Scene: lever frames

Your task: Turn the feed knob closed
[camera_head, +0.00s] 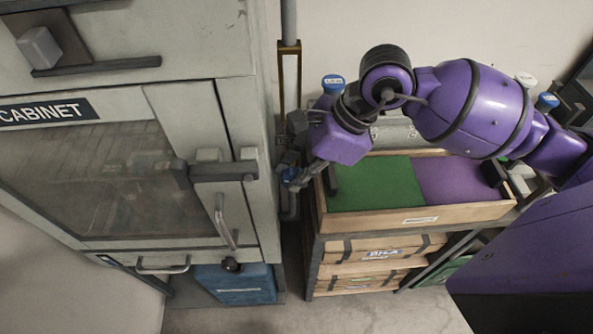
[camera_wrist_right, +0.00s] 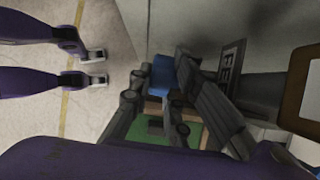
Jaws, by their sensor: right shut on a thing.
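The feed knob is a blue piece (camera_head: 289,174) on the grey pipe beside the cabinet's right side. In the right wrist view the blue knob (camera_wrist_right: 162,76) sits between the two dark fingertips. My right gripper (camera_head: 292,168) reaches down to it from the right and is shut on it; the fingers partly cover the knob. The right gripper (camera_wrist_right: 163,72) also shows in the wrist view, with a black label (camera_wrist_right: 232,68) reading "FEE", partly cut off, beside it. The knob's exact turn angle cannot be told. My left gripper is not seen.
A grey cabinet (camera_head: 180,100) with handles stands at left, close to the gripper. A wooden tray (camera_head: 425,217) with green and purple mats is at right. A blue box (camera_head: 235,283) sits low. Blue-capped items (camera_head: 333,83) stand behind my arm.

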